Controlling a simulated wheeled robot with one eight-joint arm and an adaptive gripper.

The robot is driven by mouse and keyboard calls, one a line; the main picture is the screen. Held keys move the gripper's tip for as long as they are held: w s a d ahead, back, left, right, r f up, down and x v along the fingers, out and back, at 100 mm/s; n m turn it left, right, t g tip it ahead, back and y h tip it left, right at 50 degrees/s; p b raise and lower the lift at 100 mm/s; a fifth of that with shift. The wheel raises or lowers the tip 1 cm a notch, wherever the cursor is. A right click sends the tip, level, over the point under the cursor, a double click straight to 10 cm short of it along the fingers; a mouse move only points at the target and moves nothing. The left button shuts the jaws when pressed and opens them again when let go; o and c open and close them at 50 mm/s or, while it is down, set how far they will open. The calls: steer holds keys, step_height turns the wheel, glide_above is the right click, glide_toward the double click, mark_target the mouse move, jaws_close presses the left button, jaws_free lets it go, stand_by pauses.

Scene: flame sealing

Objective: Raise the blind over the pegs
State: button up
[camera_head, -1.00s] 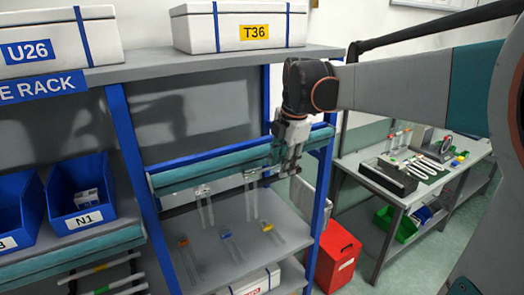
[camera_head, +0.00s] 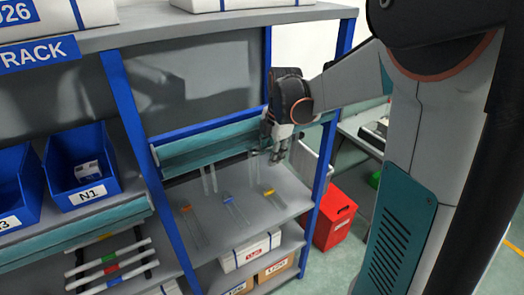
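A teal blind-like panel (camera_head: 203,153) runs across the middle bay of the rack, under a blue rail. My gripper (camera_head: 277,153) is at the right part of this panel, pointing down in front of its lower edge. Whether the fingers are open or hold the edge is too small to tell. Two clear, slender tube-like pieces hang below the panel, one at the left (camera_head: 209,179) and one close to my gripper (camera_head: 253,167). I cannot make out whether these are the pegs; part of the panel's right side is hidden by my gripper and wrist.
On the shelf (camera_head: 222,225) below lie clear pieces with orange (camera_head: 186,208), blue (camera_head: 227,197) and yellow (camera_head: 268,192) ends. Blue rack posts (camera_head: 134,146) flank the bay. Blue bins (camera_head: 82,175) are at left, a red box (camera_head: 334,220) at right.

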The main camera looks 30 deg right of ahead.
steer(key=x, duration=0.3)
steer(key=shift+w, duration=0.1)
steer(key=shift+w+d, duration=0.15)
steer(key=shift+c, duration=0.6)
steer(key=shift+w+f, duration=0.1)
steer(key=shift+w, duration=0.05)
jaws_close()
